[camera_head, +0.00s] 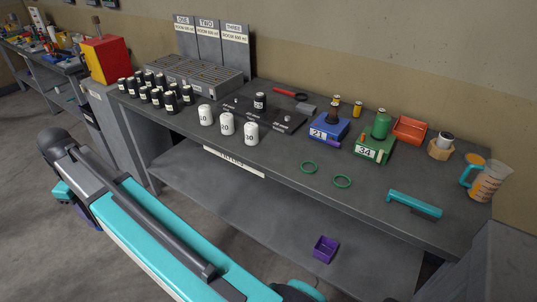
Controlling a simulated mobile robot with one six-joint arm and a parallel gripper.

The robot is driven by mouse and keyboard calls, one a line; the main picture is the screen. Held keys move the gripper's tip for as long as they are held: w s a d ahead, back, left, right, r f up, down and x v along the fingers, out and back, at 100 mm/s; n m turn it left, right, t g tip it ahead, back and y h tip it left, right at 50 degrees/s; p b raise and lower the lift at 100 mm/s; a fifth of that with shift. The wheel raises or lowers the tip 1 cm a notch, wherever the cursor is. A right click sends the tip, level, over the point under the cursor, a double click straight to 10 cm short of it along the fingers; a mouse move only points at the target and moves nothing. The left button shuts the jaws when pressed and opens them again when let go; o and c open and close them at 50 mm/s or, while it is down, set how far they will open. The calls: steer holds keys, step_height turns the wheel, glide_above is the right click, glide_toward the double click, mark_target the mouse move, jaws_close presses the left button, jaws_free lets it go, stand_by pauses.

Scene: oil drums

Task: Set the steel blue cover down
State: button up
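I see no thing that I can clearly identify as the steel blue cover. Part of my turquoise and dark grey arm crosses the lower left of the head view, and its end runs out at the bottom edge. My gripper is not in view, so whether it holds anything is hidden. On the bench (270,180), a blue block (329,128) labelled 21 carries a dark bottle (333,113). A green block (372,147) labelled 34 carries a green bottle (381,124).
White canisters (227,124) and several black bottles (157,97) stand at the left. A turquoise bar (414,203) and a measuring jug (490,182) are at the right. A purple box (325,249) sits on the lower shelf.

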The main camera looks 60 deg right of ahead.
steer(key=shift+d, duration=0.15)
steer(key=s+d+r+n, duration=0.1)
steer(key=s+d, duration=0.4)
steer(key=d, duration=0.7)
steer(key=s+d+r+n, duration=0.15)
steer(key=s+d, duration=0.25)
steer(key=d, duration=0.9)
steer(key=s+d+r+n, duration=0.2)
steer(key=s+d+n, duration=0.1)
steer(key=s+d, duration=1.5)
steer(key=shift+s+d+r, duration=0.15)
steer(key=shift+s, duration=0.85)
steer(key=shift+p, duration=0.3)
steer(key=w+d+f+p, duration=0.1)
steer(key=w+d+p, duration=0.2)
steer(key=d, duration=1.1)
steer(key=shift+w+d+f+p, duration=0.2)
steer(key=shift+p, duration=0.3)
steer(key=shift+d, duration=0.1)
